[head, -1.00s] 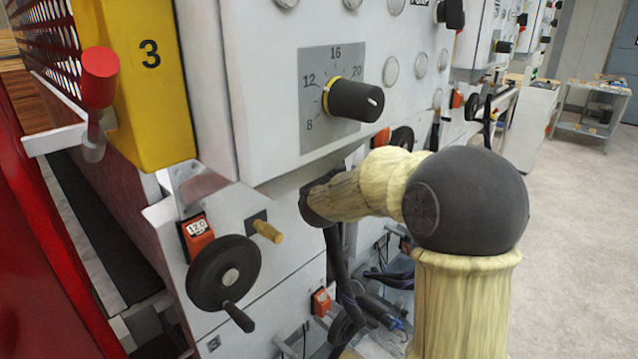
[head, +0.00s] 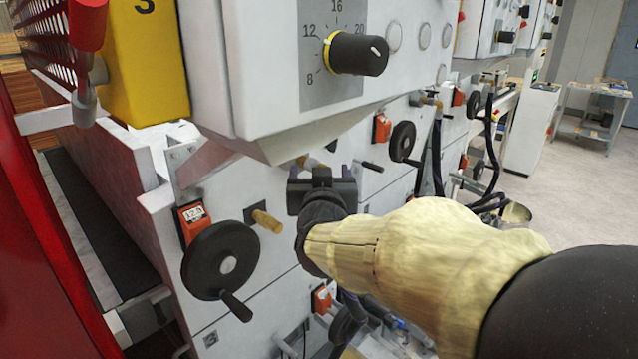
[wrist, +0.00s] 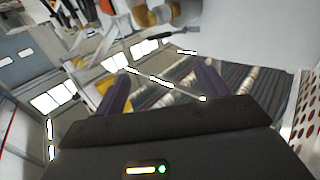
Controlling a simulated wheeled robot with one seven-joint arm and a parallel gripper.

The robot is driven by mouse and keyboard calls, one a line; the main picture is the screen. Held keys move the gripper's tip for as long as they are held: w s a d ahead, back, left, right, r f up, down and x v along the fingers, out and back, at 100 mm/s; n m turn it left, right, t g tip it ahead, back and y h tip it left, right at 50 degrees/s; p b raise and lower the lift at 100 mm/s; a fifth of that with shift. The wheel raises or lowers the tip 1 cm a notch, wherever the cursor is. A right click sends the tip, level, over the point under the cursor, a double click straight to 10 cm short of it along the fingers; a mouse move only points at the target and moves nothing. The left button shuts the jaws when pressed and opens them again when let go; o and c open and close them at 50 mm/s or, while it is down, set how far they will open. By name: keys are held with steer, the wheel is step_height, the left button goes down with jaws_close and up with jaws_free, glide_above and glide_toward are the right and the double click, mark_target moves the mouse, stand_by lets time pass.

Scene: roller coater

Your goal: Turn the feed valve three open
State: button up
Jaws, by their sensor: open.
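My gripper (head: 321,176) is in front of the white machine, below the overhanging control box. In the wrist view its two dark fingers (wrist: 163,84) stand apart with nothing between them. A brass-coloured fitting (head: 310,162) shows partly behind my gripper in the head view; the gripper hides much of it. Brass-coloured parts (wrist: 153,13) and a lever-like bar with a dark end (wrist: 175,35) are at the top of the wrist view, beyond the fingers. I cannot tell for certain which part is feed valve three, or its position.
A yellow panel (head: 148,65) marked 3 is at upper left. A black handwheel (head: 220,261), an orange counter (head: 192,218) and a brass-coloured peg (head: 267,221) are left of my gripper. The control box with a black knob (head: 357,54) overhangs above. Open floor lies at right.

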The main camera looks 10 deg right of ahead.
steer(key=shift+s+a, duration=0.1)
steer(key=shift+s, duration=0.55)
steer(key=s+f+n+g+y, duration=0.15)
steer(key=f+g, duration=0.25)
steer(key=f, duration=0.6)
steer(key=s+f+n+g+y, duration=0.1)
steer(key=s+f+g+y, duration=0.2)
steer(key=f, duration=0.6)
steer(key=s+d+f+g+h, duration=0.1)
steer(key=s+d+f+g, duration=0.1)
steer(key=s+f+g, duration=0.6)
steer(key=s+f, duration=0.2)
steer(key=s, duration=0.2)
steer(key=shift+s+d+f, duration=0.25)
steer(key=shift+s+d, duration=0.05)
steer(key=shift+s, duration=0.05)
steer(key=shift+m, duration=0.25)
steer(key=shift+c, duration=0.4)
